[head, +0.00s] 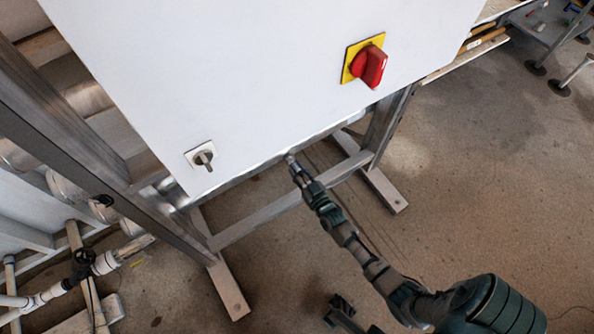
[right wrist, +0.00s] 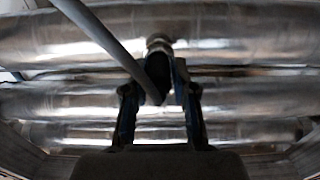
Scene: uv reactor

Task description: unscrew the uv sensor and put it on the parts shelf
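The uv sensor (right wrist: 155,82) appears to be the dark cylinder below a silver collar in the right wrist view, against shiny metal tubes. A grey cable crosses in front of it. My right gripper (right wrist: 161,85) has one finger on each side of it. The right finger is very close to it; the cable and shadow hide the left fingertip, so contact is unclear. In the head view, my right gripper (head: 290,158) reaches the cabinet's lower edge, which partly hides it. The sensor is hidden there. My left gripper is not recognisable in view, and I see no parts shelf for certain.
A white cabinet (head: 250,80) with a red switch (head: 370,65) and a key lock (head: 203,157) stands over my right gripper. Metal frame legs (head: 225,280) stand below. White pipes (head: 105,262) are at the lower left. Open floor (head: 480,180) lies to the right.

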